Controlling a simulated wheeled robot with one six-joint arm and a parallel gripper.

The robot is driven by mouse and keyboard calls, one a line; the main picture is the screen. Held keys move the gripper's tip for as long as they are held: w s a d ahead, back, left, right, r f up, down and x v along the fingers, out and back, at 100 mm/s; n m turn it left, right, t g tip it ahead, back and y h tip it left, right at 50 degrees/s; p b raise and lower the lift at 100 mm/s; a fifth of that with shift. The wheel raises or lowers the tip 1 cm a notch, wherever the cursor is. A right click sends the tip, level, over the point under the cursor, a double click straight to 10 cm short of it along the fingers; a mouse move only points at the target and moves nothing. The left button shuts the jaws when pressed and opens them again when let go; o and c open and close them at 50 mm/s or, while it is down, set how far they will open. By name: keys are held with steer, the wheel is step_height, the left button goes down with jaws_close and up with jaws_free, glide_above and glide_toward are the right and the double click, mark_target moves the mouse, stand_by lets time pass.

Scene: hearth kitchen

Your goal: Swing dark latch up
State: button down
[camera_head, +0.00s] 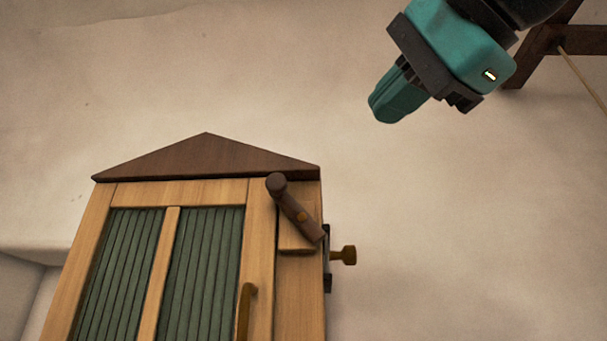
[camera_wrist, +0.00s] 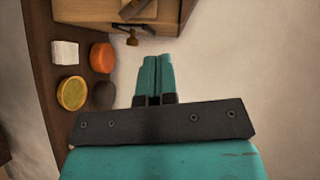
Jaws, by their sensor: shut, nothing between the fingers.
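The dark latch (camera_head: 296,212) is a brown bar with a round knob at its upper left end. It sits tilted on the right front of a wooden cabinet (camera_head: 262,210), its knob overlapping the door frame's edge. My gripper (camera_head: 382,110) is shut and empty, up and to the right of the cabinet, well apart from the latch. In the wrist view my gripper's teal fingers (camera_wrist: 153,62) are together, and part of the cabinet (camera_wrist: 110,10) shows at the top.
A brass knob (camera_head: 343,255) sticks out of the cabinet's right side. A curved brass handle (camera_head: 245,305) is on the door. In the wrist view a white block (camera_wrist: 65,52), orange piece (camera_wrist: 102,57), yellow disc (camera_wrist: 71,94) and dark round piece (camera_wrist: 103,95) lie on a brown surface.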

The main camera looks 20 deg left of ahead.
steer(key=shift+w+a+f, duration=0.1)
steer(key=p, duration=0.4)
glide_toward(295, 210)
steer(key=w+a+r, duration=0.2)
steer(key=w+r, duration=0.1)
steer(key=a, duration=0.1)
steer(key=a+p, duration=0.1)
steer(key=a+f, duration=0.1)
steer(key=shift+s+a+f+p, duration=0.1)
steer(key=shift+s+p, duration=0.25)
steer(key=shift+p, duration=0.05)
steer(key=shift+b, duration=0.3)
